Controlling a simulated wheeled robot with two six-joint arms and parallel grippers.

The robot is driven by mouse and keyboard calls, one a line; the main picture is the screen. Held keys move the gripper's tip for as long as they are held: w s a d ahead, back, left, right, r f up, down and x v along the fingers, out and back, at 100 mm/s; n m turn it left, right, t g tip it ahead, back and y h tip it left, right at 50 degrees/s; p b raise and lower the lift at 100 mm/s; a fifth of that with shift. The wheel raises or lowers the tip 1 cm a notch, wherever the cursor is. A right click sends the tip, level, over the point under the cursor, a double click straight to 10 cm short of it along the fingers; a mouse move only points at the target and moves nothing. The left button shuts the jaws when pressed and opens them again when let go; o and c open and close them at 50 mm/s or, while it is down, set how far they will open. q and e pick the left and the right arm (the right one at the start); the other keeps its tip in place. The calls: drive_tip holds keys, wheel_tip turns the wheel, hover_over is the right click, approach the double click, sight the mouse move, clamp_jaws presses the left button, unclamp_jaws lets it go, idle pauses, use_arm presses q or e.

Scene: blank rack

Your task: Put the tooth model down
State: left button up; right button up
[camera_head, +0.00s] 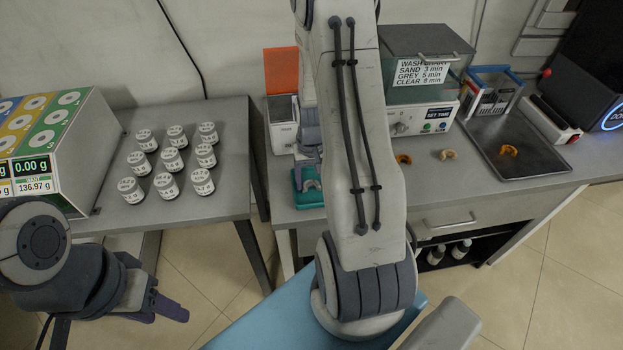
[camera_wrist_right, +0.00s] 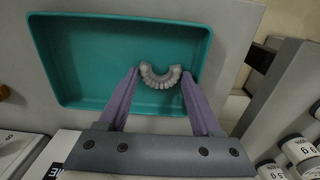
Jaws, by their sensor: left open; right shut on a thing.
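The grey tooth model (camera_wrist_right: 160,77), a horseshoe arch with teeth, is between the purple fingers of my right gripper (camera_wrist_right: 158,85), which is shut on it. In the right wrist view it is over the teal tray (camera_wrist_right: 90,98), near one long wall. I cannot tell whether it touches the tray floor. In the head view the teal tray (camera_head: 312,199) is at the bench's front left edge, with the tooth model (camera_head: 312,186) small above it and my arm partly blocking the view. My left gripper (camera_head: 172,309) is open and empty at lower left, away from the tray.
Orange and tan arches (camera_head: 449,155) lie on the bench right of my arm. Another orange arch (camera_head: 508,150) is on a dark metal tray (camera_head: 540,165). A wash unit (camera_head: 425,85) stands behind. Several white jars (camera_head: 168,185) stand on the left table.

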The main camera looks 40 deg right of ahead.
drive_tip(key=shift+f, duration=0.2)
drive_tip(key=o, duration=1)
drive_tip(key=shift+r, duration=0.1)
drive_tip(key=shift+r, duration=0.2)
wheel_tip(320, 180, up, 12)
